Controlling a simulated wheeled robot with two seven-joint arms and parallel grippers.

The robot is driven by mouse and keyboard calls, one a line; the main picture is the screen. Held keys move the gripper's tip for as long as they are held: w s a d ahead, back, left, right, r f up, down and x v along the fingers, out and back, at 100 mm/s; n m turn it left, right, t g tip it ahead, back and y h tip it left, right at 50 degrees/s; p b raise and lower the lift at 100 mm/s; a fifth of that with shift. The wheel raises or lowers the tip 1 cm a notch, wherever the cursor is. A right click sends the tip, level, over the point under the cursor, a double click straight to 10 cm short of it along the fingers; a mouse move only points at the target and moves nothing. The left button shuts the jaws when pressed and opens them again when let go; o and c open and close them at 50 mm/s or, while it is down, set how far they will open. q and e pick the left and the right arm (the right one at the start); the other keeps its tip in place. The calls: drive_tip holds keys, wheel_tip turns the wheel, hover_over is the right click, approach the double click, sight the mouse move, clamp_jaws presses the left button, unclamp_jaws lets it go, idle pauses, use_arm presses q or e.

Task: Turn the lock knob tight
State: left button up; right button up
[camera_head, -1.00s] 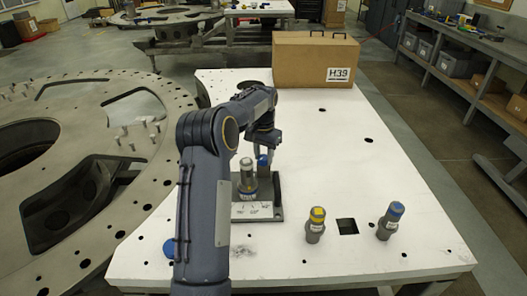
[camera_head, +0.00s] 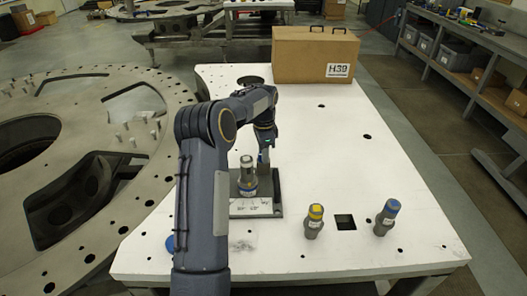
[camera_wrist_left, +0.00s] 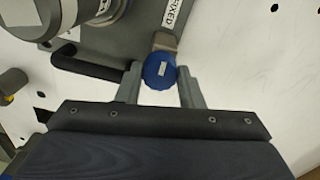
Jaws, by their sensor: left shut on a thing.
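The lock knob (camera_wrist_left: 160,71) is a round blue cap with a small white mark, seen from above in the left wrist view. It sits at the edge of a grey fixture plate (camera_wrist_left: 105,48). My left gripper (camera_wrist_left: 161,80) has one finger on each side of the knob and is shut on it. In the head view my left gripper (camera_head: 264,157) points down at the right rear of the fixture plate (camera_head: 272,198) and mostly hides the knob. A grey cylinder with a pale top (camera_head: 247,180) stands upright on the plate. My right gripper is not in view.
A yellow-topped cylinder (camera_head: 314,222) and a blue-topped cylinder (camera_head: 387,218) stand on the white table (camera_head: 340,150), either side of a square hole (camera_head: 345,222). A cardboard case (camera_head: 313,55) stands at the back. A large metal ring (camera_head: 60,90) lies left.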

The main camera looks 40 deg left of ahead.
use_arm(q)
drive_tip(key=shift+r+m, duration=0.1)
drive_tip(key=shift+m, duration=0.3)
drive_tip(key=o, duration=1)
wheel_tip(320, 180, up, 6)
drive_tip(key=shift+r+b, duration=0.2)
drive_tip(key=shift+b, duration=0.4)
drive_tip(key=shift+r, duration=0.7)
